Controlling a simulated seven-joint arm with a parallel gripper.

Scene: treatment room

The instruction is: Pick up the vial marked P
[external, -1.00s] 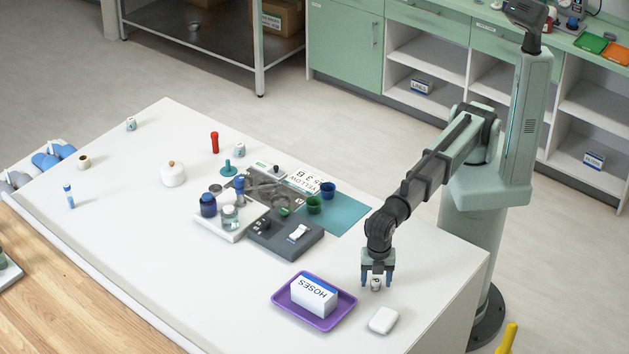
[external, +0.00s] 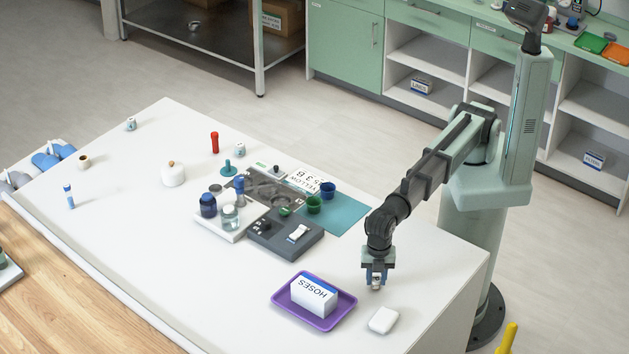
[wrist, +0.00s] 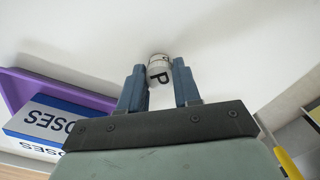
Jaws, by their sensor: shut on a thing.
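The vial marked P (wrist: 158,72) is small and white with a black letter P, and it shows between the fingers in the wrist view. In the external view the vial (external: 376,282) is at the table's right part, mostly covered by the fingers. My gripper (external: 376,284) is down at table height with its fingers shut on the vial. In the wrist view the blue fingers of my gripper (wrist: 160,82) stand on either side of it. I cannot tell whether the vial touches the table.
A white rounded block (external: 383,320) lies just in front. A grey device (external: 285,236) and several small containers stand further left. The table's right edge is close.

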